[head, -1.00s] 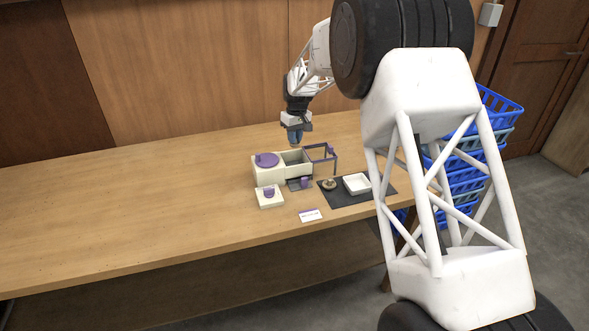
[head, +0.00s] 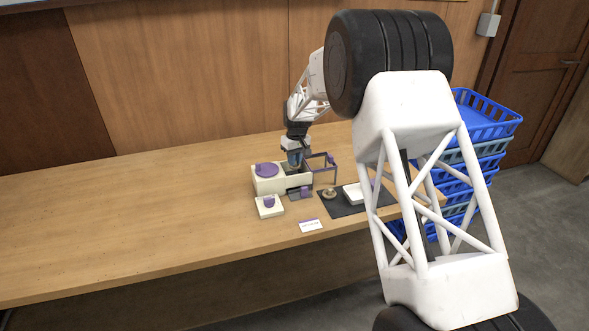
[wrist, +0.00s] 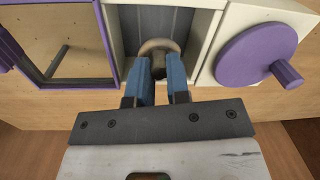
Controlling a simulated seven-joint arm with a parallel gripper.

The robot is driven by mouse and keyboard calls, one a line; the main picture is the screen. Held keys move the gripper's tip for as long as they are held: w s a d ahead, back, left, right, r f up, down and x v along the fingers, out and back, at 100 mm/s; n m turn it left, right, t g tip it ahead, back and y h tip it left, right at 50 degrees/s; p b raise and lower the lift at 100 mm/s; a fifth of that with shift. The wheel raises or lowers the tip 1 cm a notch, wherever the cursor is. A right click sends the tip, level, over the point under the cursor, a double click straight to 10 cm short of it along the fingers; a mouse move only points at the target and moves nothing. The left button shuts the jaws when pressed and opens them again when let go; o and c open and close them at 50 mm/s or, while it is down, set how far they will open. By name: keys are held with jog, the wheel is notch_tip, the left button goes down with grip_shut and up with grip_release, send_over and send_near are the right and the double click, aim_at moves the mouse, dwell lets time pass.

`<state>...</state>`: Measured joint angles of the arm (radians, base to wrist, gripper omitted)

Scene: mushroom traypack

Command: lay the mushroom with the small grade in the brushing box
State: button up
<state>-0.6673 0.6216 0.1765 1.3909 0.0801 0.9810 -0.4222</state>
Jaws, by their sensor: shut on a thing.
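My gripper (wrist: 158,82) is shut on a tan mushroom (wrist: 159,45), held between its blue fingertips in the wrist view. The mushroom is within the open compartment of a white box (wrist: 215,45) with a grey ribbed floor; whether it touches the floor I cannot tell. In the head view my gripper (head: 294,165) points down into this white box (head: 268,185), and the held mushroom is hidden there. A purple round disc with a knob (wrist: 256,55) lies on the box beside the compartment. Another mushroom (head: 329,193) sits on the dark mat (head: 342,209).
A purple frame (head: 332,172) stands right of the compartment in the head view. In front are a small cream block (head: 267,211) with a purple top and a label card (head: 312,225). A white tray (head: 352,194) is partly behind my arm. The table's left is clear.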

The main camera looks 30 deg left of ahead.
aim_at(295, 168)
jog(key=shift+f, duration=0.2)
jog(key=shift+f, duration=0.1)
jog(key=shift+f, duration=1.8)
jog(key=shift+f, duration=0.1)
jog(key=o, duration=0.7)
jog(key=r, duration=1.2)
jog(key=shift+w+d+r, duration=0.1)
jog(key=shift+w+d, duration=0.1)
jog(key=shift+w, duration=0.2)
